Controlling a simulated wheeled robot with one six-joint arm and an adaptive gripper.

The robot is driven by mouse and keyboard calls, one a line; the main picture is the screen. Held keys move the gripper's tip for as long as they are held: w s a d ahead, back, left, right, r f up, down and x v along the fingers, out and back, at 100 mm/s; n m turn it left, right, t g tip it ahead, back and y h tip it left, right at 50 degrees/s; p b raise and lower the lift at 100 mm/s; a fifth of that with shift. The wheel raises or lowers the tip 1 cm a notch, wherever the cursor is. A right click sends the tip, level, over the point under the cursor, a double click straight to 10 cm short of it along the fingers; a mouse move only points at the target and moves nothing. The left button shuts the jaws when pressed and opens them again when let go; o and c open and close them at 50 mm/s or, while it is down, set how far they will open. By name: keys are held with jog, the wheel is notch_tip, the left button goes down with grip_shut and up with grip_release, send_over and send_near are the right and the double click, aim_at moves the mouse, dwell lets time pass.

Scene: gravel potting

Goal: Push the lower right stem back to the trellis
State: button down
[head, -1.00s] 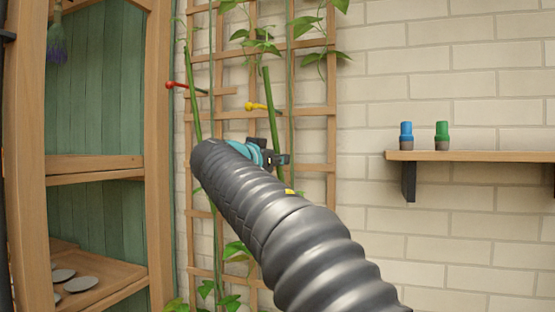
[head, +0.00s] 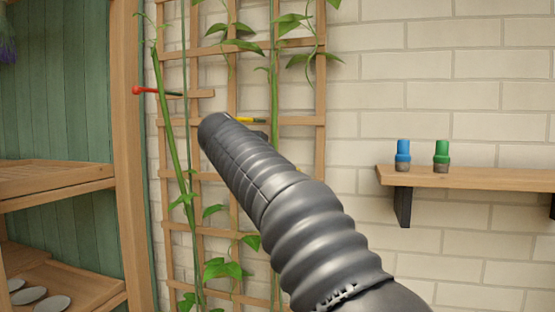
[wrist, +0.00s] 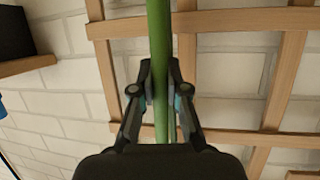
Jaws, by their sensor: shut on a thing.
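The right green stem (head: 275,85) runs nearly upright in front of the wooden trellis (head: 320,100); its lower part is hidden behind my arm in the head view. In the wrist view, my gripper (wrist: 161,85) is shut on the thick stem (wrist: 159,30), with a finger on each side. The trellis slats (wrist: 230,20) lie behind it; any remaining gap is hard to judge. A yellow peg (head: 248,120) shows just above my arm beside the stem. In the head view, my arm hides the gripper.
A second stem (head: 168,120) leans at the left, beside a red peg (head: 140,90). A wooden cabinet (head: 128,150) stands left. A wall shelf (head: 470,177) at right holds a blue pot-like item (head: 403,150) and a green one (head: 441,150). Brick wall lies behind.

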jog(key=shift+w, duration=0.5)
jog(key=shift+w+d+g+p, duration=0.25)
jog(key=shift+w+g+p, duration=0.15)
jog(key=shift+w, duration=0.1)
jog(key=shift+r, duration=0.1)
jog(key=c, duration=1.2)
grip_release()
jog(key=shift+w+d, duration=0.1)
jog(key=shift+w, duration=0.05)
jog(key=shift+o, duration=0.2)
jog(key=v, duration=1.2)
jog(key=shift+d+r, duration=0.1)
